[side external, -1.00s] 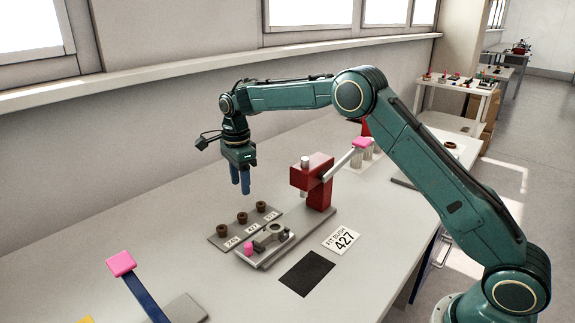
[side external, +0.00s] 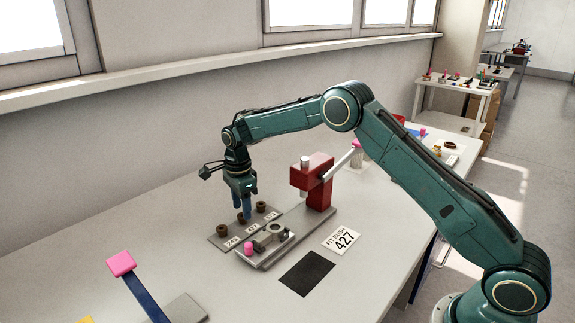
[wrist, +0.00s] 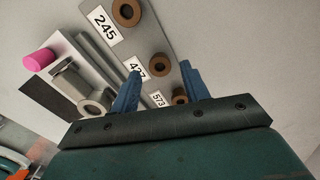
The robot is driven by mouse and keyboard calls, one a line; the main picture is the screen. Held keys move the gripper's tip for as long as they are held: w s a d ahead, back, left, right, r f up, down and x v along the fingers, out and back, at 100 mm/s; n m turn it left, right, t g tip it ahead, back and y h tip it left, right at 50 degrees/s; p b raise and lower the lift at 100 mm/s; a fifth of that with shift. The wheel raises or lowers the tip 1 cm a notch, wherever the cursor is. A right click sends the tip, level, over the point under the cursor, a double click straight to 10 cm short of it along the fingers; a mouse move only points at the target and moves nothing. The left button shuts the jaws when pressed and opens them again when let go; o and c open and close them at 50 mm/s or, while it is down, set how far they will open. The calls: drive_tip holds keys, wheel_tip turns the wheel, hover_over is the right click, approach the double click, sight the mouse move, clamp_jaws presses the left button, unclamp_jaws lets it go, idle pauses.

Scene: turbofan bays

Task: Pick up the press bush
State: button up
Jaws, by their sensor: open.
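Three brown ring-shaped bushes stand in a row on a grey plate (wrist: 148,36) with labels 245, 427 and 573. The near bush (side external: 222,230) is by label 245, and the far bush (side external: 261,207) is by 573. The middle bush (wrist: 159,65), by label 427, shows between my blue fingertips in the wrist view. In the side view the fingers largely hide it. My gripper (side external: 244,208) is open, pointing down over the middle bush. I cannot tell whether the fingers touch it. A white card (side external: 342,239) reads "FIT BUSH 427".
A red press (side external: 318,180) with a pink-ended lever stands right of the plate. In front is a fixture with a pink knob (side external: 248,248) and a grey ring. A black mat (side external: 307,272) lies nearer. A pink-capped blue lever (side external: 121,263) rises at the left.

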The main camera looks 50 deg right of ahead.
drive_tip(key=shift+f, duration=1.5)
drive_tip(key=shift+c, duration=0.5)
drive_tip(key=c, duration=0.9)
drive_tip(key=shift+o, duration=0.2)
drive_tip(key=shift+r, duration=0.2)
wheel_tip(320, 180, up, 20)
drive_tip(key=shift+f, duration=0.15)
